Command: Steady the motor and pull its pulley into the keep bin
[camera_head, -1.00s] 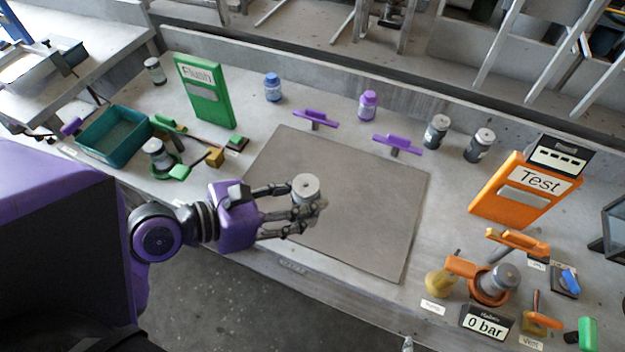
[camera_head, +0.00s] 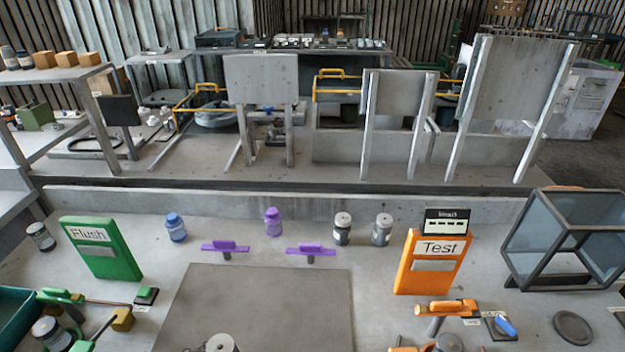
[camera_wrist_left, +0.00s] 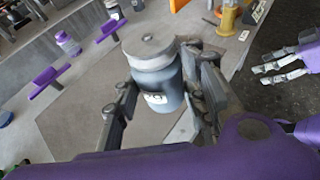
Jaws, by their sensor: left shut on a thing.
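My left gripper (camera_wrist_left: 160,88) is shut around a grey-blue jar with a round grey lid (camera_wrist_left: 150,46) and a white label, held upright above the grey mat (camera_wrist_left: 80,122). In the head view only the jar's lid (camera_head: 221,343) shows at the bottom edge, over the mat (camera_head: 262,300); the gripper is almost wholly cut off. My right gripper (camera_wrist_left: 260,76) shows at the right of the left wrist view, with fingers apart and empty. I cannot make out a motor, a pulley or a marked keep bin. A teal bin (camera_head: 12,316) is cut off at the left.
A green Flush panel (camera_head: 102,250) stands left and an orange Test panel (camera_head: 432,264) right. Two purple handles (camera_head: 310,250) stand behind the mat, with several jars (camera_head: 342,228) farther back. A glass-sided box (camera_head: 570,245) is at right. The mat's visible part is clear.

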